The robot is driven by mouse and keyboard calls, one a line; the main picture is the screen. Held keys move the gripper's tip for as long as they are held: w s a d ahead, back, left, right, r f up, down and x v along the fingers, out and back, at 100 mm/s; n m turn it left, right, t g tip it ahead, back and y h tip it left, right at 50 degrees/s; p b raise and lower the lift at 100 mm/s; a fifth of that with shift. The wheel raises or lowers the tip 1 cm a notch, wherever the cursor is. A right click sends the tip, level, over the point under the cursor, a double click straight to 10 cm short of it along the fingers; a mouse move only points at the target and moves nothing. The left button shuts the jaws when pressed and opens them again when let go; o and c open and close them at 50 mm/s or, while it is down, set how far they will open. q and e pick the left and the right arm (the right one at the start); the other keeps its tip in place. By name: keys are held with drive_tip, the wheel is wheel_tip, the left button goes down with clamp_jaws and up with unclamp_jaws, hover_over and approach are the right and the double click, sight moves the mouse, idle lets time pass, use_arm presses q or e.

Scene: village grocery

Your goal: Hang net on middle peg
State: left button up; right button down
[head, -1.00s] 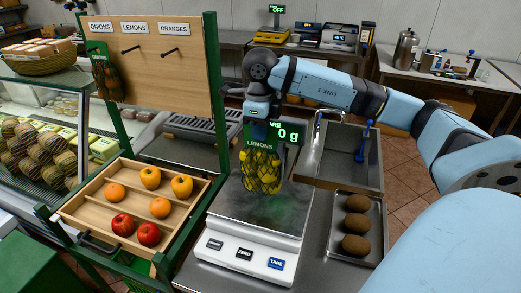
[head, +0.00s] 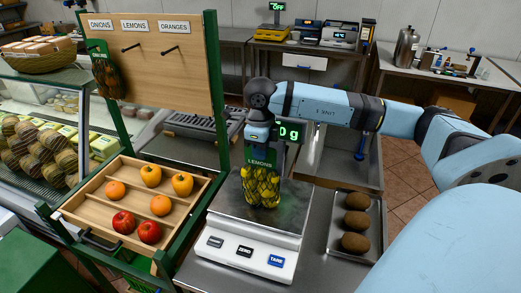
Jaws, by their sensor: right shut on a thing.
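A net of lemons (head: 261,185) with a green "LEMONS" header hangs upright at the scale's plate, under my right gripper (head: 260,146). My right gripper is shut on the net's header; its fingertips are mostly hidden. I cannot tell whether the net's bottom touches the plate. The peg board (head: 150,75) stands at the left with three pegs. The middle peg (head: 131,48), under the "LEMONS" label (head: 134,25), is empty. My left gripper is not in view.
A dark net (head: 106,76) hangs on the left peg; the right peg (head: 168,53) is empty. A wooden fruit tray (head: 77,207) stands below the board. The scale (head: 238,254) shows 0 g. A metal tray (head: 333,245) of brown fruits is at the right.

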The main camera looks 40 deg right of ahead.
drive_tip(key=c, duration=1.3)
unclamp_jaws()
drive_tip(key=shift+r+p, duration=0.1)
drive_tip(key=shift+p, duration=0.3)
drive_tip(key=shift+r, duration=0.25)
drive_tip(key=r, duration=0.4)
drive_tip(key=r+b, duration=0.1)
drive_tip(key=r, duration=0.3)
drive_tip(key=r+b, duration=0.1)
drive_tip(key=r, duration=0.4)
drive_tip(key=shift+s+a, duration=0.2)
drive_tip(key=shift+a, duration=0.2)
drive_tip(key=shift+r, duration=0.1)
